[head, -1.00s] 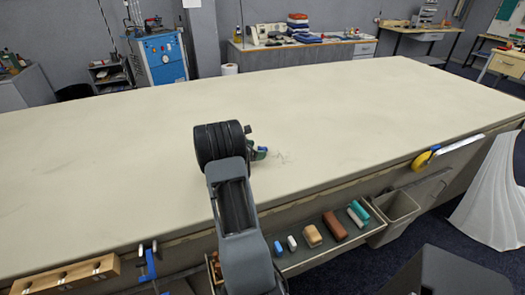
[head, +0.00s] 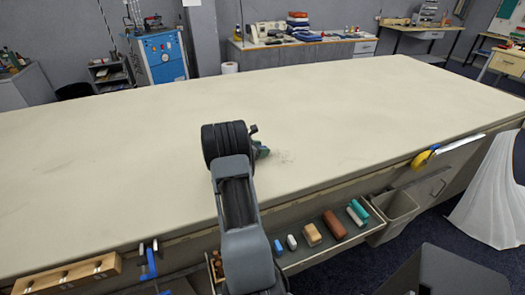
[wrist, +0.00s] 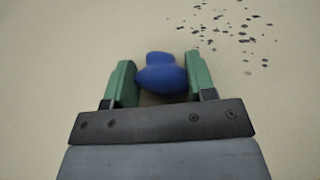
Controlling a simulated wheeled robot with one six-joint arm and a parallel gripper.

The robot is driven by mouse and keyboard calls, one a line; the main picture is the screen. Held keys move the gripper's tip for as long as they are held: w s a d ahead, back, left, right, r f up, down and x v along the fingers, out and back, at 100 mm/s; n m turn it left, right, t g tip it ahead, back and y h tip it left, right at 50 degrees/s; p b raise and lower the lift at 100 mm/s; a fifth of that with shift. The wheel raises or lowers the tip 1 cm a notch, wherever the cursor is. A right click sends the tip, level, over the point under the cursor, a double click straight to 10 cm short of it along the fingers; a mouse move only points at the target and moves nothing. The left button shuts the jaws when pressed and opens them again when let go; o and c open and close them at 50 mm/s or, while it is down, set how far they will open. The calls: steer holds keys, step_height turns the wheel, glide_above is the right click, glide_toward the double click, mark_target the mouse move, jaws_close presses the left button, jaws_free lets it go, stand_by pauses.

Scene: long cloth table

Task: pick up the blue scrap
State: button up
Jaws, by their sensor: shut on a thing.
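In the wrist view, the blue scrap (wrist: 162,75) is a small rounded lump between the two green fingers of my gripper (wrist: 160,78). The fingers are shut on it from both sides. In the head view, my gripper (head: 261,149) is low over the cloth table (head: 340,110), toward its front edge, and my own wrist hides much of it. The scrap cannot be made out in the head view now. I cannot tell whether the scrap still touches the cloth.
Small dark specks (wrist: 225,25) lie on the cloth just beyond the gripper. An open drawer (head: 290,262) with several coloured blocks juts out below the front edge. A yellow-and-blue tool (head: 424,157) sits at the table's right front edge. Most of the tabletop is bare.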

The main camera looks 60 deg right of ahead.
steer(key=shift+c, duration=0.9)
steer(key=shift+r, duration=0.15)
